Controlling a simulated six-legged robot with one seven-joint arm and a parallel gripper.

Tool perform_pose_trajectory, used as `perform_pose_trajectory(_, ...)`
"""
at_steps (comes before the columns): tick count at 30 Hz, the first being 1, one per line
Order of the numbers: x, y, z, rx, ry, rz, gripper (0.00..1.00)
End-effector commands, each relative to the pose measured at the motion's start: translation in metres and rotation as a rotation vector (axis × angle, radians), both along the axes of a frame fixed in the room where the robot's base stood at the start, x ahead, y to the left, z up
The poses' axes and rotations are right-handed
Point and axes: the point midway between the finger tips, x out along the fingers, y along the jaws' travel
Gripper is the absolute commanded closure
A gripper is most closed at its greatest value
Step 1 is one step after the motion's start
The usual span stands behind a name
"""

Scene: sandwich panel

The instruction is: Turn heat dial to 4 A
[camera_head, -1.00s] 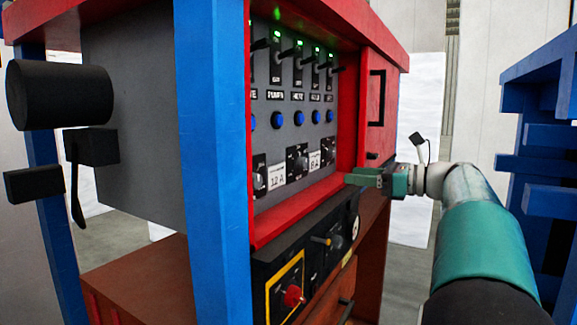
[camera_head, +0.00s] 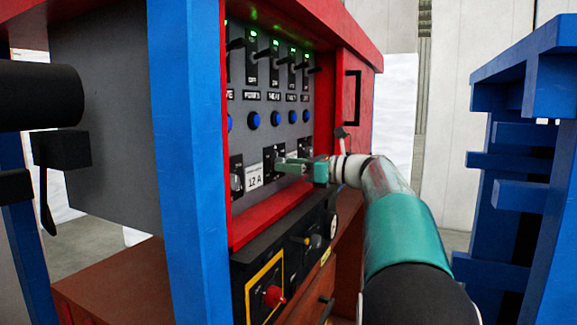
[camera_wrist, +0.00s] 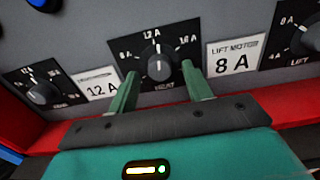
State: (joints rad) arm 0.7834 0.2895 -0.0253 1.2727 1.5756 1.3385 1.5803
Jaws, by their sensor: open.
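The heat dial (camera_wrist: 158,66) is a black knob with a white pointer line on a black plate marked "HEAT", in the middle of the wrist view. Its pointer stands about straight up, toward the 12 A mark. The 8 A mark is at its left and 16 A at its right. My gripper (camera_wrist: 160,73) is open, with one green finger on each side of the dial's lower part; I cannot tell whether they touch it. In the head view my gripper (camera_head: 280,164) is at the panel and covers much of the dial.
Another dial (camera_wrist: 42,94) is at the left and the lift dial (camera_wrist: 305,40) at the right, with paper labels "12 A" (camera_wrist: 100,87) and "8 A" (camera_wrist: 234,58) between. A red ledge (camera_head: 265,216) runs below. Blue posts (camera_head: 185,170) frame the cabinet.

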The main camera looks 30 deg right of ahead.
Motion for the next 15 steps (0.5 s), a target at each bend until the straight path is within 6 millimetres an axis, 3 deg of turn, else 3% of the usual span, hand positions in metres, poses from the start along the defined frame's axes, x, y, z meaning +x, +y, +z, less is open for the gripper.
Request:
perform_pose_trajectory(11, 0.0079, 0.0052, 0.0004, -0.001, -0.001, 0.001, 0.5)
perform_pose_trajectory(15, 0.0078, 0.0051, 0.0003, -0.001, -0.001, 0.001, 0.78)
